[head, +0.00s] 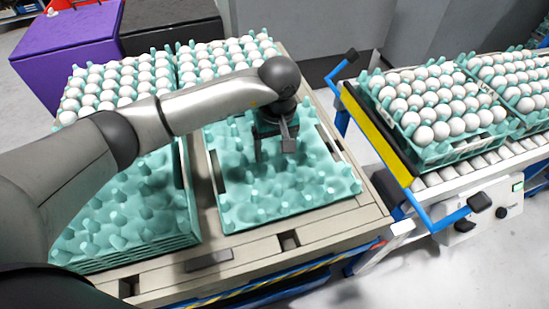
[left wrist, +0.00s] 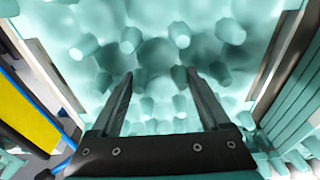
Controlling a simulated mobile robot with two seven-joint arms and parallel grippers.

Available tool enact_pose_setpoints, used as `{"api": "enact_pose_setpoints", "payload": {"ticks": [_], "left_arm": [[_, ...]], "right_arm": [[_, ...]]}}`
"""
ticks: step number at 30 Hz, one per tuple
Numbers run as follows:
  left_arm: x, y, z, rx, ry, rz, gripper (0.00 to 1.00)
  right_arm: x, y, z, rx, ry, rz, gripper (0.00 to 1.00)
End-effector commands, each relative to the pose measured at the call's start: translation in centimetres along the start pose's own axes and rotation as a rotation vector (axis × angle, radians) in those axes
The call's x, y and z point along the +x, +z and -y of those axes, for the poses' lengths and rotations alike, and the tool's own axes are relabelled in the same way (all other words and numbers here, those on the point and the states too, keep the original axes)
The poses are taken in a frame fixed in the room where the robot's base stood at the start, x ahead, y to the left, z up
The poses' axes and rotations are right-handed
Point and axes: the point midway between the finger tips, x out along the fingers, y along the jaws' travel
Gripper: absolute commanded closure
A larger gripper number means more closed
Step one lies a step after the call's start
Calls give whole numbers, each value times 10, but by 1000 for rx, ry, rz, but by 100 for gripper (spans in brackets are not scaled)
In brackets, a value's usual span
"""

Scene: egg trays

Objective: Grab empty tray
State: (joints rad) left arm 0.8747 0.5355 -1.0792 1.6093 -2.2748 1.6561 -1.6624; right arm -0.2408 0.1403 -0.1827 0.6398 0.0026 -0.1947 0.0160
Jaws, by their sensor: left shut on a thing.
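An empty teal egg tray (head: 285,195) lies at the front right of the wooden-topped table in the head view. It fills most of the left wrist view (left wrist: 85,70). My left gripper (head: 274,155) reaches down onto the tray's middle, pointing downward. In the left wrist view the fingers of the left gripper (left wrist: 160,85) stand apart, with tray pegs between them, and are shut on the tray. The exact contact is hard to make out. My right gripper is in neither view.
A stack of empty teal trays (head: 120,215) stands to the left, partly behind my arm. Egg-filled trays (head: 150,75) are at the back of the table. To the right, a roller conveyor (head: 440,178) with a blue frame carries egg-filled trays (head: 430,110).

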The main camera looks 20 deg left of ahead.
Motion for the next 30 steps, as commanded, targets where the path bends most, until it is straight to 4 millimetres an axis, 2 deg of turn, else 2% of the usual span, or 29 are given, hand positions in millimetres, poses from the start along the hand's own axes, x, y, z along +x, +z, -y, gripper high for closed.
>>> {"api": "enact_pose_setpoints", "payload": {"ticks": [2,11,22,26,30], "left_arm": [[0,0,0,0,0,0,53],[0,0,0,0,0,0,86],[-8,-2,-1,0,2,-3,87],[-22,-4,-1,1,2,-3,87],[-48,-7,-1,1,4,-4,87]], "right_arm": [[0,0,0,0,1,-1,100],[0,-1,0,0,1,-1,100],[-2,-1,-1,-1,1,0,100],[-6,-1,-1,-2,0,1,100],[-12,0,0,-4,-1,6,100]]}}
